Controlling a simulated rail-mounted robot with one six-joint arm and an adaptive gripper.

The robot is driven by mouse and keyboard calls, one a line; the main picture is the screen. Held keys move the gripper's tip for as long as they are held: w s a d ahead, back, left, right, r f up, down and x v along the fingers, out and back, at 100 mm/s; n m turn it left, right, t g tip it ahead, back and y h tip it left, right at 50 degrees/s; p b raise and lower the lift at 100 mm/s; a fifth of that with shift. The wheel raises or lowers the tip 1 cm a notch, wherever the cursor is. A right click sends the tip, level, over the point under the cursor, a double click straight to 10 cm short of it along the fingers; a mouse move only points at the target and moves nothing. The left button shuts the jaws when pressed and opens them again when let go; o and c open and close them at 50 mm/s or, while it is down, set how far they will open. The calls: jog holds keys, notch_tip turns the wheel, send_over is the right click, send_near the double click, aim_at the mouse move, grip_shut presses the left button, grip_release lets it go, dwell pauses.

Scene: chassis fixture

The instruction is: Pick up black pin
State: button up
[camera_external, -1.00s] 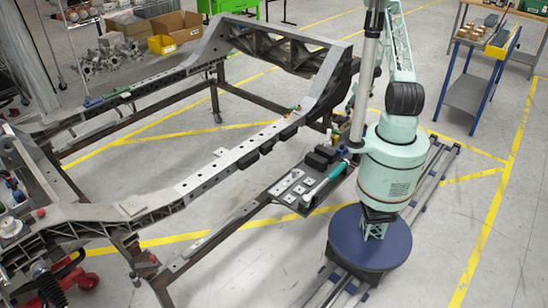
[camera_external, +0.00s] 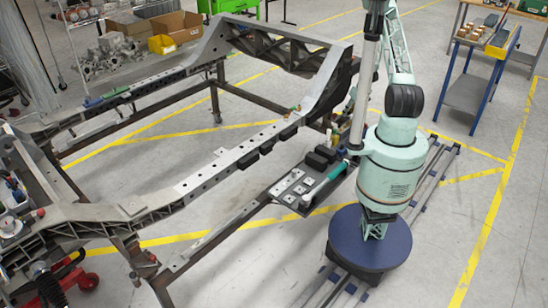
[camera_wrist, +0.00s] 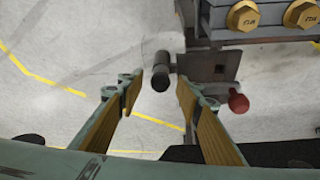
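A black pin (camera_wrist: 161,73) shows in the wrist view, just ahead of my gripper and in line with the gap between its fingers. Its near end is a round dark knob, and its right side adjoins a grey metal bracket (camera_wrist: 212,68). My gripper (camera_wrist: 160,90) is open, one finger to either side of that gap, with nothing held between the tan pads. I cannot tell whether the fingertips reach around the pin. In the external view the pin is too small to make out, and my gripper is not clearly visible.
A red knob (camera_wrist: 238,101) sits close to the right finger. Gold bolts (camera_wrist: 243,16) top a grey block at upper right. In the external view, a tool tray (camera_external: 283,198) lies beside my arm, and the large chassis frame (camera_external: 212,170) fills the left and middle.

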jog(key=shift+c, duration=0.9)
jog(key=c, duration=0.9)
jog(key=shift+r, duration=0.2)
